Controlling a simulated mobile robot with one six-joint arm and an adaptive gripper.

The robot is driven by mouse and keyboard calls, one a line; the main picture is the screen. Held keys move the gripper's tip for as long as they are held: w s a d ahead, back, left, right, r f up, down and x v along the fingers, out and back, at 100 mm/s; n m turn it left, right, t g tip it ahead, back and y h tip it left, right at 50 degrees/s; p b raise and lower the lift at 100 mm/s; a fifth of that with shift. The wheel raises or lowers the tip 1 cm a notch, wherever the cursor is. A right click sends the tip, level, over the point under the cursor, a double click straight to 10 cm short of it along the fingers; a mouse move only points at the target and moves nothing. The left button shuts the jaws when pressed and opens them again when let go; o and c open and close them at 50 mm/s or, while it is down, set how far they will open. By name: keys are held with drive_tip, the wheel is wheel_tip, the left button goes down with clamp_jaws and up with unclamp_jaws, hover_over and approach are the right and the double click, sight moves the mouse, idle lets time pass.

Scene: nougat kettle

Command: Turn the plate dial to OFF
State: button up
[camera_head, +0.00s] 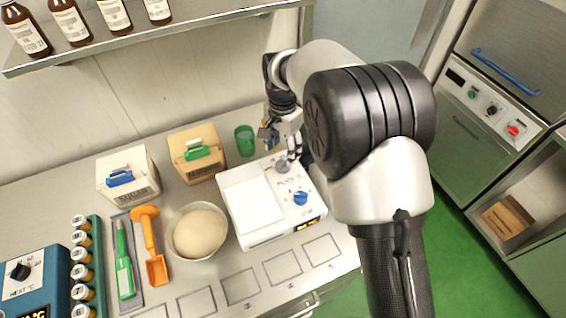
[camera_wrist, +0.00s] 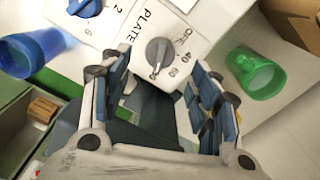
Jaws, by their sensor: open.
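The white appliance (camera_head: 275,228) on the counter has a flat white plate top and a control panel on its right. The grey plate dial (camera_wrist: 159,52) sits beside the word PLATE, with OFF, 40 and 60 marked around it. Its white pointer mark faces down in the wrist view, away from OFF.
A blue knob (camera_head: 300,198) sits on the same panel. A green cup (camera_head: 245,140) stands behind the appliance. A blue cup (camera_wrist: 32,50) shows in the wrist view. A bowl of dough (camera_head: 200,233) and two boxes, white (camera_head: 128,175) and tan (camera_head: 196,153), stand left.

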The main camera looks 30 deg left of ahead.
sight(283, 162)
wheel_tip(283, 162, down, 6)
drive_tip(key=shift+f+b, duration=0.2)
drive_tip(key=shift+b, duration=0.3)
drive_tip(key=c, duration=1.1)
